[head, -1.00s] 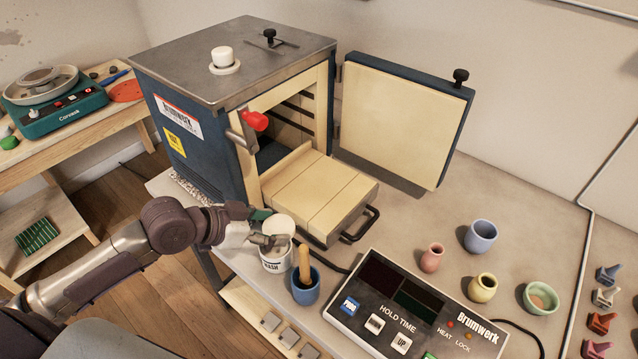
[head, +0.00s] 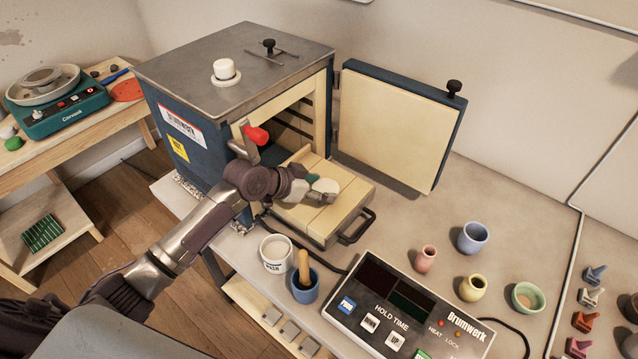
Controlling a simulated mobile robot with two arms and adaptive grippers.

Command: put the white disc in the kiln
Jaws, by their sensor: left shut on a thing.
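The white disc (head: 327,185) shows in the head view, small and pale, at the tip of my left gripper (head: 316,190). My left gripper is shut on it, above the pulled-out cream shelf (head: 340,212) of the kiln. I cannot tell whether the disc touches the shelf. The blue kiln (head: 188,128) has its door (head: 392,122) swung wide open to the right. My arm hides part of the kiln's front and the shelf's left side. My right gripper is not in view.
A white wash pot (head: 276,262) and a blue cup (head: 305,294) with a wooden handle stand in front of the shelf. A control panel (head: 408,310) lies at the front, with several small pots to its right.

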